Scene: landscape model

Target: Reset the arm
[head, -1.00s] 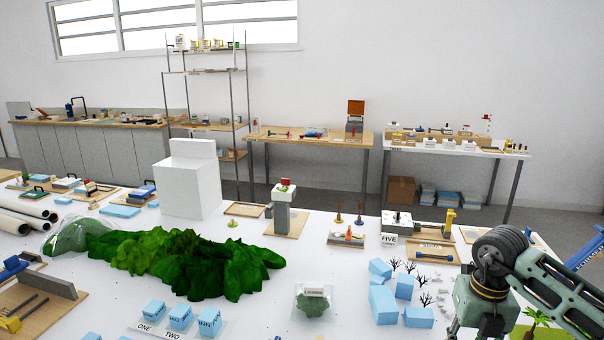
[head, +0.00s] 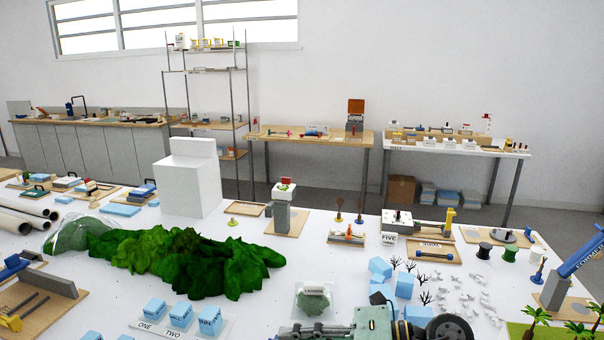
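My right arm (head: 375,322) shows at the bottom edge of the head view, right of centre. It lies low across the front of the table, just in front of the blue blocks (head: 381,268) and the small green bush on a clear base (head: 314,300). My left arm and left gripper are not in the picture.
The white table (head: 270,315) is crowded. A green hill model (head: 185,258) lies left of centre, with a white block (head: 188,180) behind it. Small bare trees (head: 424,298) and palm trees (head: 537,317) stand at the right. A blue post (head: 575,262) leans at the right edge.

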